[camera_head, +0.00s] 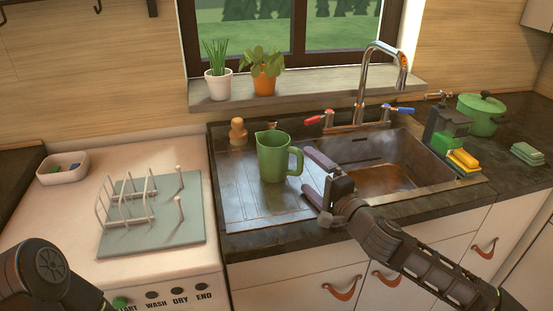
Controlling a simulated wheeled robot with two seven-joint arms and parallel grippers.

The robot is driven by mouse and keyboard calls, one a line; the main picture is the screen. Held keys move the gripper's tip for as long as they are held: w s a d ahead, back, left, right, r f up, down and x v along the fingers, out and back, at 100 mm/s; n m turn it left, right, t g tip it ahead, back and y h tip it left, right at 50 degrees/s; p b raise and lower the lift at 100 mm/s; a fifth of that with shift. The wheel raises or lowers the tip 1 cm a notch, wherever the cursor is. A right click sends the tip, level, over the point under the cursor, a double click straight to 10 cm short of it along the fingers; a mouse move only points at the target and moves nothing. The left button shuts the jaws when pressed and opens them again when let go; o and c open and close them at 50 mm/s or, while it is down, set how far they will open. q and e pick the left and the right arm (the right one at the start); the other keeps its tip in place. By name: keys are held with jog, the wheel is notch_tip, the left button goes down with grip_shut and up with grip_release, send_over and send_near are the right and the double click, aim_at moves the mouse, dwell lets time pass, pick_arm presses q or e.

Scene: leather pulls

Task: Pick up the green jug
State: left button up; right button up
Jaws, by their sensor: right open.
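The green jug (273,158) stands upright on the sink's drainboard (240,199), left of the basin. Its handle points right. My right gripper (306,176) is to the right of the jug, close to the handle side, with its fingers spread apart. It holds nothing, and I cannot tell whether a finger touches the handle. My left arm (45,275) shows only in part at the lower left corner; its gripper is out of the picture.
A tall faucet (378,75) and the sink basin (398,175) lie right of the jug. A wooden brush (238,132) stands behind it. A white dish rack (130,203) is at left. A soap dispenser (446,131), sponges (463,160) and a green pot (482,114) stand at right.

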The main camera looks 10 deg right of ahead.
aim_at(302, 165)
jog(key=x, duration=0.6)
jog(key=shift+p, duration=0.4)
jog(key=shift+s+d, duration=0.1)
jog(key=shift+c, duration=0.4)
jog(key=shift+f, duration=0.15)
jog(key=c, duration=1.9)
jog(key=shift+o, duration=0.2)
jog(key=shift+r, duration=0.25)
jog(key=shift+r, duration=4.95)
jog(key=shift+c, duration=0.8)
